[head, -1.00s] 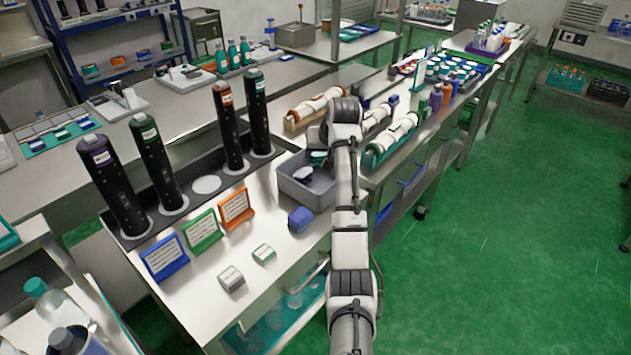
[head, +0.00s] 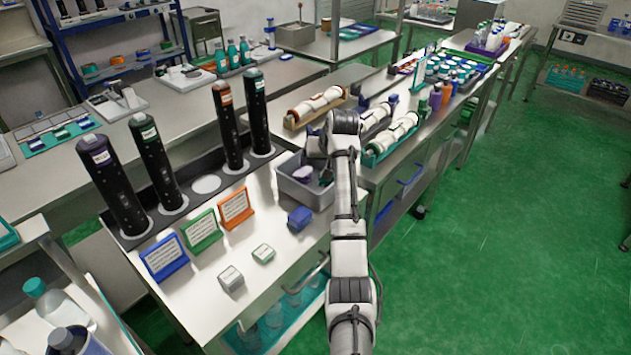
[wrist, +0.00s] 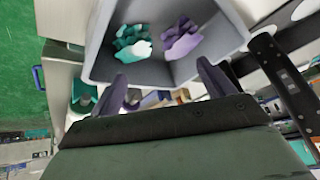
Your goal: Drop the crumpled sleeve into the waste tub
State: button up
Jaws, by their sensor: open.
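The grey waste tub (head: 303,193) stands on the bench by the black rack; my arm covers its right part. In the wrist view the tub (wrist: 98,50) holds a crumpled teal-and-white sleeve (wrist: 131,44) and, beside it, a crumpled purple one (wrist: 182,42). Both lie low inside the walls. In the head view the purple piece (head: 303,174) shows inside, with a bit of teal (head: 326,178) near my arm. My gripper (wrist: 160,74) is open at the tub, its fingers apart with nothing between them. In the head view its fingertips are not clear.
Tall black cylinders (head: 156,165) stand in the rack left of the tub. A blue block (head: 300,217) sits just in front. Sign cards (head: 201,230) and two small boxes (head: 231,278) are nearer. Rollers on cradles (head: 391,142) lie behind and right.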

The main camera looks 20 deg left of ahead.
jog(key=b+v, duration=0.2)
jog(key=v, duration=1.1)
jog(key=shift+s+r+b, duration=0.2)
jog(key=shift+r+b, duration=0.15)
jog(key=shift+d, duration=0.15)
